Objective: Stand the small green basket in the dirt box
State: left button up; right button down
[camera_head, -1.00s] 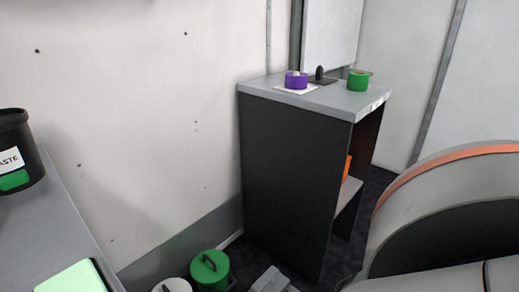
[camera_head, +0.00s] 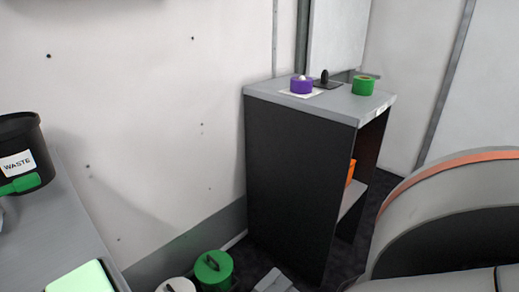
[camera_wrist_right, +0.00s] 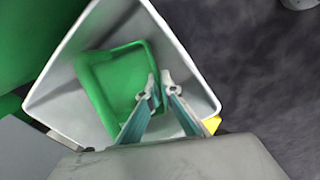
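In the right wrist view, the small green basket (camera_wrist_right: 104,80) is inside a light-walled box (camera_wrist_right: 193,68), which I take for the dirt box. The basket looks somewhat turned against the box walls; how its base rests is hidden. My right gripper (camera_wrist_right: 161,82) reaches into the box, its fingertips close together at the basket's right rim. The rim appears to be pinched between them, with one finger inside and one outside. The basket and its box cannot be made out in the head view. My left gripper is not clearly in view.
A green lidded bin (camera_head: 213,268) and a white lidded one (camera_head: 177,285) stand on the floor by the wall. A dark cabinet (camera_head: 300,175) carries a purple container (camera_head: 301,86) and a green one (camera_head: 363,86). A black waste bin (camera_head: 22,140) stands on the left counter.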

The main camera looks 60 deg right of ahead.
pick_arm(q)
jog(key=shift+w+r, duration=0.1)
jog(key=shift+r, duration=0.2)
pick_arm(e)
jog(key=shift+d, duration=0.5)
pick_arm(q)
jog(key=shift+f, duration=0.35)
pick_arm(e)
jog(key=shift+s+f, duration=0.15)
jog(key=shift+f, duration=0.15)
pick_arm(q)
jog(key=shift+r, duration=0.25)
pick_arm(e)
jog(key=shift+r, duration=0.15)
pick_arm(q)
jog(key=shift+w+r+p, duration=0.25)
jog(key=shift+r+p, duration=0.2)
jog(key=shift+r, duration=0.25)
pick_arm(e)
jog(key=shift+r, duration=0.45)
pick_arm(q)
jog(key=shift+w+r+t+p, duration=0.2)
jog(key=shift+r+t+p, duration=0.15)
jog(key=shift+r, duration=0.35)
pick_arm(e)
jog(key=shift+a+r, duration=0.1)
jog(key=shift+r, duration=0.15)
